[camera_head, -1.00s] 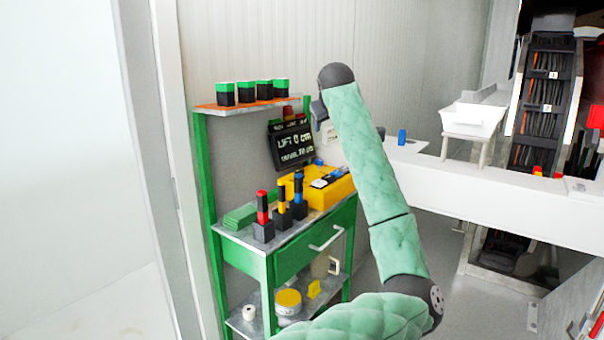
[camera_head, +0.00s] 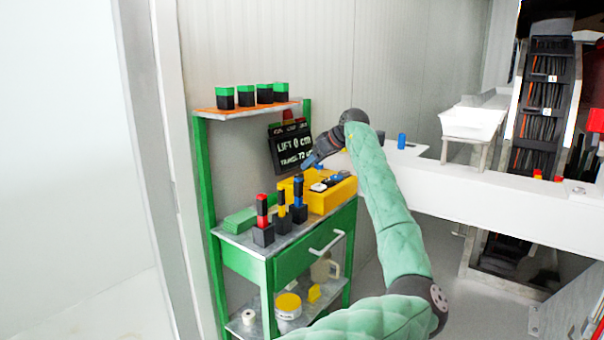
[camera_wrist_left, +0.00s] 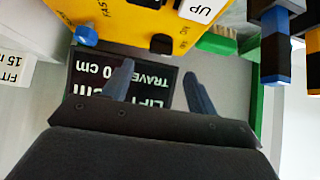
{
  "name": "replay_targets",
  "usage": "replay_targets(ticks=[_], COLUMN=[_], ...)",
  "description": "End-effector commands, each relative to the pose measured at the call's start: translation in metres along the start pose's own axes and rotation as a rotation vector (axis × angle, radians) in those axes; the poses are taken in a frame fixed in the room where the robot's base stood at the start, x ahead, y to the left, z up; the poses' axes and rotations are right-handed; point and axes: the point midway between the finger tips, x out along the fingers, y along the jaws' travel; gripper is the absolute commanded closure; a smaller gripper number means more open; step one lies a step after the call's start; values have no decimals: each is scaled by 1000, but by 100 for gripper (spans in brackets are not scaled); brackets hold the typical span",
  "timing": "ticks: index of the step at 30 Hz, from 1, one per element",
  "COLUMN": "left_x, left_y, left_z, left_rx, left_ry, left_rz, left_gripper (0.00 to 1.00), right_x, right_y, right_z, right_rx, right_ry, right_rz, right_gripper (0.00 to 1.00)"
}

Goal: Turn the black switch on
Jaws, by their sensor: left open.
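A yellow control box (camera_head: 330,197) sits on top of the green cabinet, with small controls on its upper face. In the left wrist view the yellow box (camera_wrist_left: 130,18) shows upside down, with a blue knob (camera_wrist_left: 86,35), a black switch-like part (camera_wrist_left: 160,44) and a white "UP" label (camera_wrist_left: 203,10). A second dark part is cut off at the top edge. My left gripper (camera_head: 309,163) is just above the box. My right gripper is not in view.
A black display (camera_head: 290,147) stands behind the box. Red, yellow and blue-topped black blocks (camera_head: 263,234) stand at the cabinet's front left. Green-topped blocks (camera_head: 265,93) line the upper shelf. A white bench (camera_head: 470,185) lies to the right.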

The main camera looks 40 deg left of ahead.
Motion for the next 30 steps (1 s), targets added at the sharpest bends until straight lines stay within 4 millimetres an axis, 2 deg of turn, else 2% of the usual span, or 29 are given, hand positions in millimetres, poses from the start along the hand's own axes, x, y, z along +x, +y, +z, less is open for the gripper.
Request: replay_targets(ticks=[13, 18, 26, 27, 30], left_x=[60, 69, 71, 71, 71], left_y=[0, 0, 0, 0, 0], left_z=[0, 0, 0, 0, 0], left_rx=[2, 2, 2, 2, 2], left_ry=[-1, -1, -1, -1, -1], left_rz=[1, 1, 1, 1, 1], left_gripper=[42, 42, 42, 44, 63], right_x=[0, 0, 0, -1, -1], right_y=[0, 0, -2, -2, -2], right_z=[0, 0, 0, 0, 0], right_rx=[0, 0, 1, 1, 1], right_ry=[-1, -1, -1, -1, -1], right_rz=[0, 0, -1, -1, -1], right_gripper=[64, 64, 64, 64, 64])
